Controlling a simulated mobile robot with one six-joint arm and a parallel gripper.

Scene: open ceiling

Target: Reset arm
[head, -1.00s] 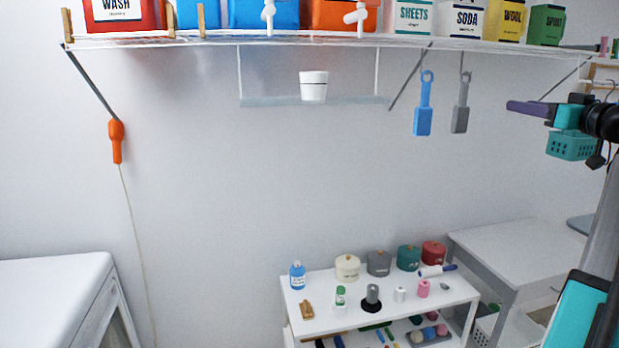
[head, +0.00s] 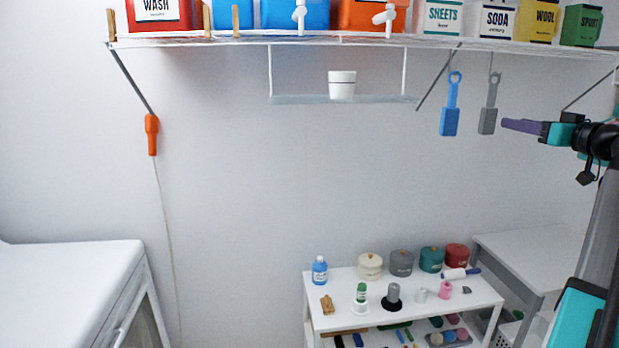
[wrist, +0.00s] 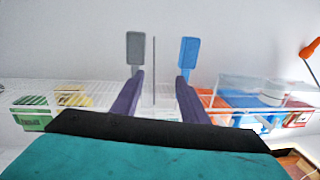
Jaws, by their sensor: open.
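My arm reaches in from the right edge of the head view, bent at a black joint. My gripper (head: 522,126) points left, clear of the wall and a little right of the hanging grey brush. In the wrist view my gripper (wrist: 155,90) shows two purple fingers spread apart with nothing between them. A grey brush (wrist: 135,50) and a blue brush (wrist: 188,54) show beyond the fingertips there. Both hang under the shelf in the head view, blue (head: 450,118) left of grey (head: 487,118).
A wire shelf (head: 230,41) with boxes and bottles spans the top. A hanging ledge (head: 300,99) holds a white cup (head: 342,84). A white cart (head: 340,318) with jars and spools stands below, a white appliance (head: 75,258) at left. The middle wall area is clear.

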